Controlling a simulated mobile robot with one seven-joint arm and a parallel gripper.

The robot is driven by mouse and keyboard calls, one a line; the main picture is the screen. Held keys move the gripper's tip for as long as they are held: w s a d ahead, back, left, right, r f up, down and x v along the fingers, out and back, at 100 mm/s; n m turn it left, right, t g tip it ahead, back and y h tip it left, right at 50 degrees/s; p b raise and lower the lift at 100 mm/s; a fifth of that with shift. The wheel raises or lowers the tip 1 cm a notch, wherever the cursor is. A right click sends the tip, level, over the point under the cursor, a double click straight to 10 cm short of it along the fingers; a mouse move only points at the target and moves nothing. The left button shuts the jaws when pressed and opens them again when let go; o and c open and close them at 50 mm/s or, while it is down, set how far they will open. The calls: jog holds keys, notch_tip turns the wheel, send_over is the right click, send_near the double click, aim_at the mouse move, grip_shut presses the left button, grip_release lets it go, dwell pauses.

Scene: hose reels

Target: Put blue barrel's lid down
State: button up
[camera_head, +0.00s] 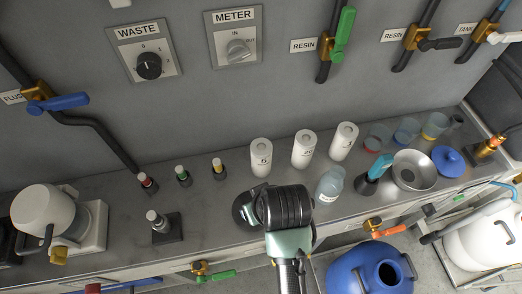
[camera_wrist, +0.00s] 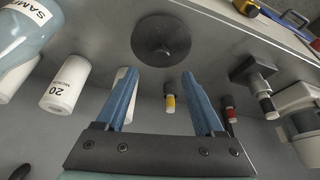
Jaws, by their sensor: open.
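The blue barrel (camera_head: 350,270) stands at the bottom right of the head view, below the counter's front edge. Its round mouth is open and dark. A round blue lid with a knob (camera_head: 447,160) lies on the counter at the right, beside the steel funnel bowl. My gripper (camera_head: 283,208) is over the counter's middle, well left of the lid and the barrel; its fingertips are hidden there. In the wrist view my gripper (camera_wrist: 160,76) has its two blue fingers spread with nothing between them. Neither barrel nor blue lid is clear in the wrist view.
A dark round disc (camera_wrist: 160,38) lies near my fingertips. White bottles (camera_head: 303,149), a sample bottle (camera_head: 329,184), the steel bowl (camera_head: 414,172) and several cups stand on the counter. Orange (camera_head: 388,231) and green handles jut along its front. A white tank (camera_head: 485,238) is right of the barrel.

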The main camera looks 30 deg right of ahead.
jog(key=w+a+r+t+h, duration=0.1)
jog(key=w+r+t, duration=0.3)
jog(key=r, duration=0.6)
jog(key=w+a+r+t, duration=0.1)
jog(key=w+r+t, duration=0.3)
jog(key=r, duration=0.6)
jog(key=w+a+r+t+h, duration=0.1)
jog(key=w+r+t, duration=0.1)
jog(key=w+r, duration=0.6)
jog(key=s+a+r+t, duration=0.1)
jog(key=a+r+t, duration=0.15)
jog(key=r, duration=0.65)
jog(key=s+a+r+t, duration=0.2)
jog(key=r+t, duration=0.1)
jog(key=r, duration=0.5)
jog(key=s+a+r+t, duration=0.1)
jog(key=s+r+t, duration=0.1)
jog(key=r, duration=0.4)
jog(key=s+a+r+t+y, duration=0.1)
jog(key=s+a+r+t, duration=0.1)
jog(key=s+r+t, duration=0.1)
jog(key=s+a+r+t+y, duration=0.1)
jog(key=s+r, duration=0.3)
jog(key=r, duration=0.4)
jog(key=shift+s+a+r+n+t, duration=0.25)
jog(key=shift+a+r+n+t, duration=0.1)
jog(key=shift+a+t, duration=0.25)
jog(key=shift+d, duration=0.1)
jog(key=shift+r+p, duration=0.6)
jog(key=shift+p, duration=0.2)
